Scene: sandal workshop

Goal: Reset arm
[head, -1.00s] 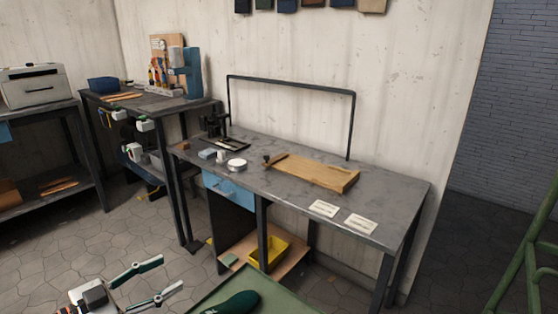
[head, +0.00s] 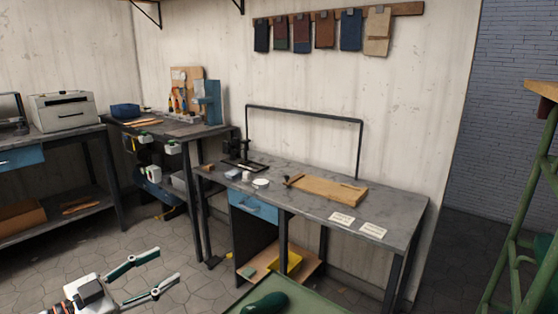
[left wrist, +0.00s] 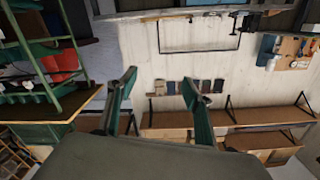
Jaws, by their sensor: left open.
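My left gripper (head: 160,273) shows at the bottom left of the head view. Its two fingers are spread apart with nothing between them. It is over the open floor in front of the benches, apart from everything around it. In the left wrist view the gripper (left wrist: 160,85) also shows open and empty, facing the wall across the room. My right gripper is not in either view.
The grey workbench (head: 385,209) carries a wooden board (head: 330,190) and two white cards (head: 342,218). A green surface (head: 300,298) with a dark green item (head: 265,304) is at the bottom. A green frame (head: 512,230) stands at right. Tiled floor is free at left.

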